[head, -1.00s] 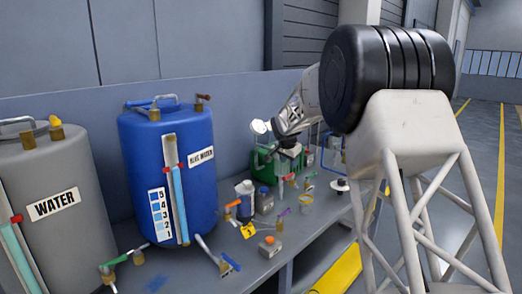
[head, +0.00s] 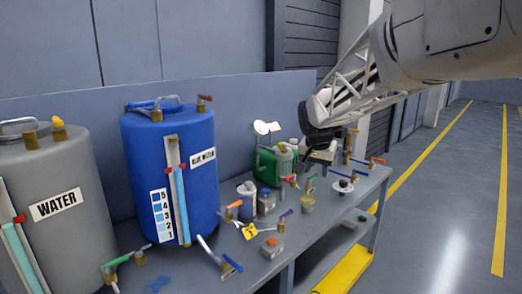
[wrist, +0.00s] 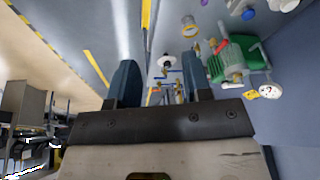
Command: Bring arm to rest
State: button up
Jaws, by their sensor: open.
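My arm reaches in from the upper right of the head view, raised over the right end of the bench. My gripper (head: 314,152) hangs in the air near the green jug (head: 270,165), just to its right and apart from the bench top as far as I can tell. In the wrist view my gripper (wrist: 163,76) shows two dark blue fingers spread wide apart. No object is held between them; only the background shows in the gap. In the head view the fingers are dark and small.
The grey water tank (head: 48,200) and blue tank (head: 172,140) stand at the left. Bottles, valves and a yellow tag (head: 250,231) crowd the grey bench (head: 325,222). A yellow bar (head: 345,270) lies low in front. The floor (head: 430,210) at right is open.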

jog(key=s+d+f+n, duration=0.1)
jog(key=s+f+n, duration=0.1)
jog(key=s, duration=1.8)
jog(key=s+d+f+n+g+y, duration=0.1)
jog(key=s+f+n, duration=0.2)
jog(key=s, duration=1.8)
jog(key=shift+s+x, duration=0.25)
jog(key=shift+x, duration=0.85)
